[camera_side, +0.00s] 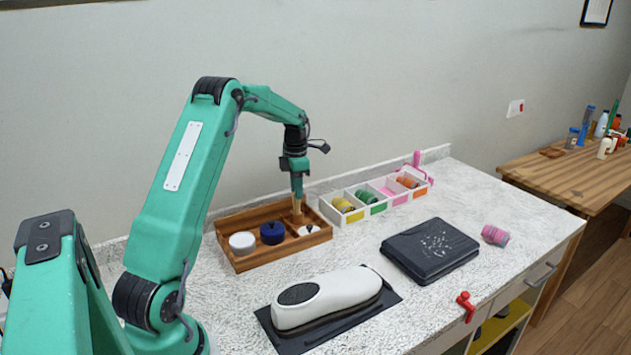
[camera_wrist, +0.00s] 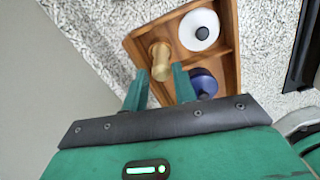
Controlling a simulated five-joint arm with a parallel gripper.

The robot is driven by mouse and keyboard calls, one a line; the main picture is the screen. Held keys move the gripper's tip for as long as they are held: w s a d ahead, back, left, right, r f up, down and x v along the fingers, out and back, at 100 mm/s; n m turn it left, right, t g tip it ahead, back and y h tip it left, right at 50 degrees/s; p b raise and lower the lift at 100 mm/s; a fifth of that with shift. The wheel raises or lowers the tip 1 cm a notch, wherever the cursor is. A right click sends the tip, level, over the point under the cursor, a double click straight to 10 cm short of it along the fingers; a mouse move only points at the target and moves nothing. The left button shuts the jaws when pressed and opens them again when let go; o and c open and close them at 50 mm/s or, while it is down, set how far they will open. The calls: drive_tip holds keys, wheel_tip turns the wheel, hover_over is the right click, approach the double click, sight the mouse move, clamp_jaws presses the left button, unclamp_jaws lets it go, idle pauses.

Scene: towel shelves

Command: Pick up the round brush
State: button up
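A wooden tray (camera_side: 236,265) with compartments stands near the wall; its edge also shows in the wrist view (camera_wrist: 238,62). A light wooden, round-ended handle-like piece (camera_wrist: 160,62) stands in one compartment, perhaps the round brush; its bristles cannot be seen. My gripper (camera_side: 297,193) is over that compartment, pointing down. In the wrist view, its two fingers (camera_wrist: 160,80) are apart, one on each side of the wooden piece. I cannot tell whether they touch it. The tray also holds a dark blue round item (camera_side: 272,233), a white round item (camera_side: 242,242) and a white disc with a dark knob (camera_wrist: 199,30).
A white divided box (camera_side: 350,213) with colored rolls stands right of the tray. A white device (camera_side: 325,297) on a dark mat, a black case (camera_side: 430,250), a pink roll (camera_side: 495,235) and a red item (camera_side: 465,305) lie on the counter.

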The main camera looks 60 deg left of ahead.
sight(298, 211)
drive_tip(key=shift+d+f, duration=0.1)
drive_tip(key=shift+f, duration=2.3)
clamp_jaws()
